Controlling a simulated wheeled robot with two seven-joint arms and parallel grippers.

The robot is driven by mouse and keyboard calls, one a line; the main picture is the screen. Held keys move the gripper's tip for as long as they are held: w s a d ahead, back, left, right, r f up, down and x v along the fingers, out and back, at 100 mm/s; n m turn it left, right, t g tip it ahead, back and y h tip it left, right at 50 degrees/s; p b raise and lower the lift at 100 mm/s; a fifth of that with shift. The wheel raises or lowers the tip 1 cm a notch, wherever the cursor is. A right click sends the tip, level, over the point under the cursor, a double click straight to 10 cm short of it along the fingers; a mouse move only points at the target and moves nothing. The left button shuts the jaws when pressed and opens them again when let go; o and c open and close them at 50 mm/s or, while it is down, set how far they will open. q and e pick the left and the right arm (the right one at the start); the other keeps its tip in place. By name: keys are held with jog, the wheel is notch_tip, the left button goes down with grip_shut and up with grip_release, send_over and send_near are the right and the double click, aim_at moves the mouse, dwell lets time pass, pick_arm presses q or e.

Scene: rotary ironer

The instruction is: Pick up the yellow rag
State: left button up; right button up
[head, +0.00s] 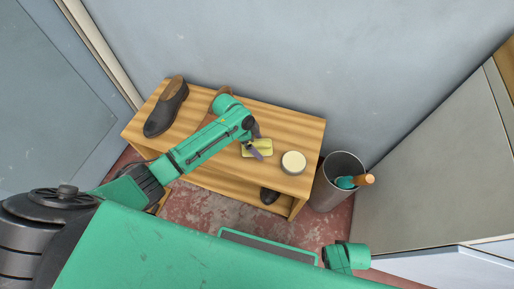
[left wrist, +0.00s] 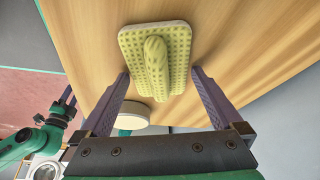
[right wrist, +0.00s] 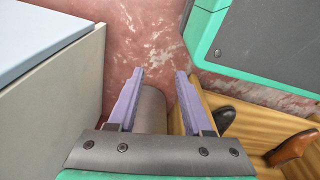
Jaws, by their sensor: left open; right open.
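The yellow rag (head: 262,146) lies on the top of the wooden bench, partly hidden by my left gripper in the head view. In the left wrist view the rag (left wrist: 155,60) is a dotted, flat yellow piece with a raised fold along its middle. My left gripper (left wrist: 160,75) is open, its purple fingers apart on either side of the rag's near end, with nothing held. My right gripper (right wrist: 160,75) is open and empty, over the floor and a grey bin, away from the rag.
On the wooden bench (head: 290,121) stand a dark shoe (head: 166,107) at left and a round pale-lidded tin (head: 293,162) right of the rag. More shoes sit on the lower shelf. A grey bin (head: 325,193) holding items stands right of the bench. A wall rises behind.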

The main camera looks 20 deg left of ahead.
aim_at(258, 143)
pick_arm(q)
jog(key=shift+r, duration=0.1)
jog(key=c, duration=1.2)
jog(key=shift+r, duration=0.6)
notch_tip(258, 143, up, 19)
jog(key=p, duration=0.5)
jog(key=o, duration=0.7)
jog(key=shift+f, duration=0.1)
jog(key=c, duration=0.4)
pick_arm(e)
jog(key=s+d+f, duration=0.2)
jog(key=s+f, duration=0.1)
jog(key=s, duration=0.6)
jog(key=shift+s+n, duration=0.3)
jog(key=shift+s, duration=0.1)
